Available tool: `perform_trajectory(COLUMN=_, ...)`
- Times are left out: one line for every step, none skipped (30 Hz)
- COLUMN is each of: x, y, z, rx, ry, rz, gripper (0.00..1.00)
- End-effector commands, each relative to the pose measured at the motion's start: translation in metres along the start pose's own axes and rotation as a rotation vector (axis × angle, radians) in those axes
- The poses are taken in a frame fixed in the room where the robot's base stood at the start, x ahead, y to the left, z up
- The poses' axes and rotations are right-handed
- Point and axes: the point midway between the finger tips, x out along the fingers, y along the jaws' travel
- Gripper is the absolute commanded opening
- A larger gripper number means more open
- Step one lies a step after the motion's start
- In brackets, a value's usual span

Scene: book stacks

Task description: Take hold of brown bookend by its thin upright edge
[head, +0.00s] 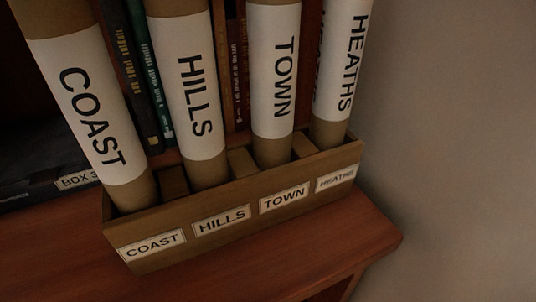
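I cannot make out a brown bookend in the head view. My gripper is not in view either, so I cannot tell how it stands relative to the bookend.
A brown wooden rack (170,215) stands on a reddish shelf (60,245). Its compartments hold upright tubes marked COAST (92,105), HILLS (193,100), TOWN (276,80) and HEATHS (343,60). Books (125,70) stand behind; a dark box (35,165) is at left. A bare wall (460,130) is at right.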

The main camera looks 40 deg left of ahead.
Motion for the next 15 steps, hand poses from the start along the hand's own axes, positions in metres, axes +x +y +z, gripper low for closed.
perform_trajectory(x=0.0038, y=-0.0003, z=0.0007, rx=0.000, ry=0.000, rz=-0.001, gripper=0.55)
perform_trajectory(x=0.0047, y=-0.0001, z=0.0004, rx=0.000, ry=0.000, rz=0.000, gripper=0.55)
perform_trajectory(x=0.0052, y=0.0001, z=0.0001, rx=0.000, ry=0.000, rz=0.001, gripper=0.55)
perform_trajectory(x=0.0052, y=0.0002, z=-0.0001, rx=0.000, ry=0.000, rz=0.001, gripper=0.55)
perform_trajectory(x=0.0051, y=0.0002, z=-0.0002, rx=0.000, ry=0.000, rz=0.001, gripper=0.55)
perform_trajectory(x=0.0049, y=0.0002, z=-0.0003, rx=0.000, ry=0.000, rz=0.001, gripper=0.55)
perform_trajectory(x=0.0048, y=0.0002, z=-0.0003, rx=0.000, ry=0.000, rz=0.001, gripper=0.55)
perform_trajectory(x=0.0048, y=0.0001, z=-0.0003, rx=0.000, ry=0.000, rz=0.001, gripper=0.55)
perform_trajectory(x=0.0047, y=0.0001, z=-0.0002, rx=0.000, ry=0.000, rz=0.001, gripper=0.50)
perform_trajectory(x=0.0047, y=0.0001, z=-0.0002, rx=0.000, ry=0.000, rz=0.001, gripper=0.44)
perform_trajectory(x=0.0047, y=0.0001, z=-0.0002, rx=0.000, ry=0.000, rz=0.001, gripper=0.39)
perform_trajectory(x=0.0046, y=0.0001, z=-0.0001, rx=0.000, ry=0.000, rz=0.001, gripper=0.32)
perform_trajectory(x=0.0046, y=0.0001, z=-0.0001, rx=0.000, ry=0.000, rz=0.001, gripper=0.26)
perform_trajectory(x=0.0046, y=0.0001, z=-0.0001, rx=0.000, ry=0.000, rz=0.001, gripper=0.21)
perform_trajectory(x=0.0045, y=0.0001, z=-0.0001, rx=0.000, ry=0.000, rz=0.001, gripper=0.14)
